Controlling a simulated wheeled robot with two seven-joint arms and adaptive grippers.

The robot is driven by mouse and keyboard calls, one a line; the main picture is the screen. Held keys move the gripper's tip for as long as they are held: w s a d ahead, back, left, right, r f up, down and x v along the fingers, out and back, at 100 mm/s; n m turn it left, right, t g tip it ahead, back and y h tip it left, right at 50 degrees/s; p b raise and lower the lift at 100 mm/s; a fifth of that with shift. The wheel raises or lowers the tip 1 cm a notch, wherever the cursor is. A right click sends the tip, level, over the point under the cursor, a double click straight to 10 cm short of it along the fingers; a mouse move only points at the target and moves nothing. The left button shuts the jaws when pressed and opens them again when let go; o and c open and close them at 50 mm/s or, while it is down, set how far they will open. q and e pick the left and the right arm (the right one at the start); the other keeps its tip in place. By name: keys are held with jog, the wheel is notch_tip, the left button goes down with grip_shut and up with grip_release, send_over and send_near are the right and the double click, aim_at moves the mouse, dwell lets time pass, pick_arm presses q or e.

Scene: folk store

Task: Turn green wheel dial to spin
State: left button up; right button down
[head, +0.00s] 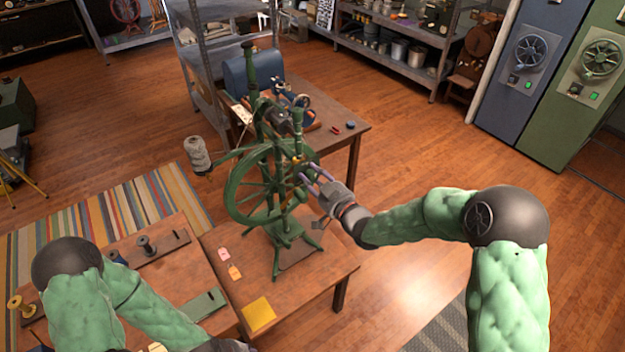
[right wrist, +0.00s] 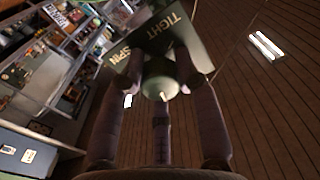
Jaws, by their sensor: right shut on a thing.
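The green spinning wheel (head: 237,205) stands upright on a wooden table, with its large spoked wheel facing the front left. My right gripper (head: 309,183) is at the right side of its frame, with the fingers pointing at it. In the right wrist view, the fingers of my right gripper (right wrist: 162,72) are shut on a round green dial (right wrist: 160,88). A dark green plate (right wrist: 158,38) behind the dial reads "TIGHT" and "SPIN".
A wooden table (head: 340,290) bears the wheel, with a yellow square (head: 258,313) and small tags near its front left. Another table (head: 345,118) with a blue machine stands close behind. Open wooden floor lies to the right.

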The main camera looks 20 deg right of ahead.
jog(key=m+b, duration=0.2)
jog(key=m, duration=0.2)
jog(key=shift+f+m, duration=0.1)
jog(key=shift+m, duration=0.2)
jog(key=m+b, duration=0.2)
jog(key=m, duration=0.8)
jog(key=shift+m, duration=3)
jog(key=c, duration=0.9)
grip_release()
jog(key=shift+s, duration=0.1)
